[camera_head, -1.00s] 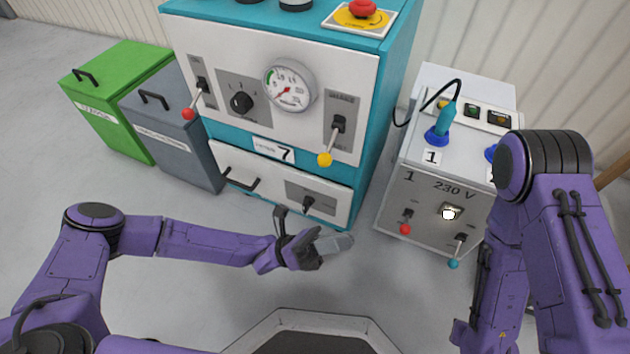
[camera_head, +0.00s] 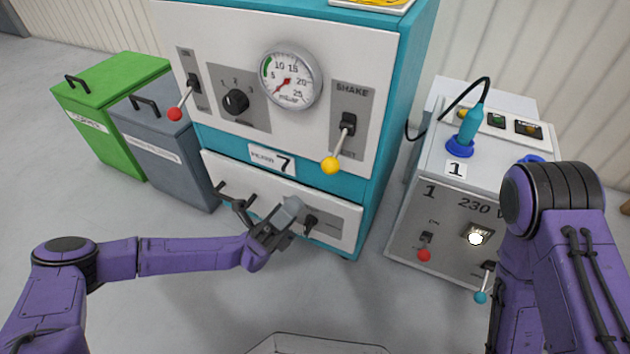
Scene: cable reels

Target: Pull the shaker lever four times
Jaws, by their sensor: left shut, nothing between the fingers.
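The shaker lever (camera_head: 340,146) sits on the SHAKE panel at the right of the teal and white machine (camera_head: 385,120). It has a yellow ball knob (camera_head: 331,166) and slants down and out from its dark pivot. My left gripper (camera_head: 288,212) is shut and empty, in front of the lower drawer, below and left of the yellow knob and apart from it. My right arm stands at the right edge, and its gripper is out of view.
A red-knobbed lever (camera_head: 175,114), a rotary dial (camera_head: 236,101) and a gauge (camera_head: 290,79) share the machine's front. A grey 230 V cabinet (camera_head: 410,215) with small levers stands to the right. Green (camera_head: 110,95) and grey (camera_head: 165,150) bins stand left. The floor in front is clear.

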